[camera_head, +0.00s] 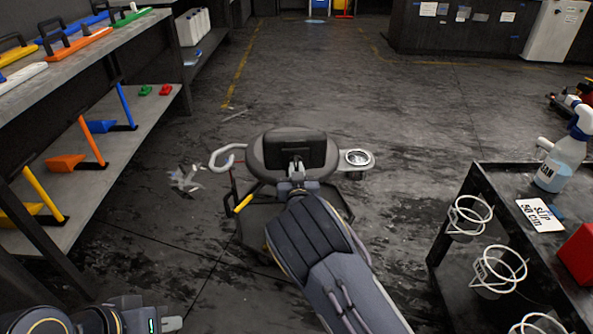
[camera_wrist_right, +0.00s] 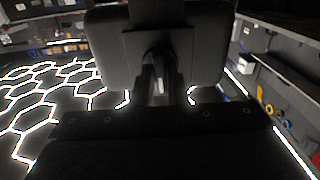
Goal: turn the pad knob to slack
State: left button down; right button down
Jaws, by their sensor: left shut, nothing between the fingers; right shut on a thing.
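A dark grey rounded pad (camera_head: 270,155) is on a stand in the middle of the head view. My right gripper (camera_head: 296,178) reaches its near side and is shut on a small part at the pad's middle, apparently the pad knob. The fingers largely hide that part, and its turn position cannot be told. In the right wrist view the pad (camera_wrist_right: 110,50) fills the top middle, with my right gripper's fingers (camera_wrist_right: 163,88) against its central bracket. My left gripper (camera_head: 172,323) is shut and empty at the bottom left, well away from the pad.
A black cart (camera_head: 490,180) with a spray bottle (camera_head: 560,165) and wire rings stands at right. A shelf unit (camera_head: 130,150) with tools stands at left. Floor behind the pad is largely clear.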

jog(key=shift+f+n+b, duration=0.1)
jog(key=shift+n+b, duration=0.4)
jog(key=shift+n, duration=0.7)
jog(key=n+b, duration=0.1)
jog(key=n, duration=0.2)
jog(key=shift+n, duration=0.3)
jog(key=n, duration=0.4)
jog(key=shift+n+b, duration=0.3)
jog(key=shift+b, duration=0.05)
jog(key=n, duration=0.3)
jog(key=shift+n+b, duration=0.3)
jog(key=shift+b, duration=0.1)
jog(key=n+b, duration=0.2)
jog(key=n, duration=0.3)
jog(key=shift+a, duration=0.1)
jog(key=n+b, duration=0.2)
jog(key=n, duration=0.3)
jog(key=shift+n+b, duration=0.55)
jog(key=shift+n, duration=0.05)
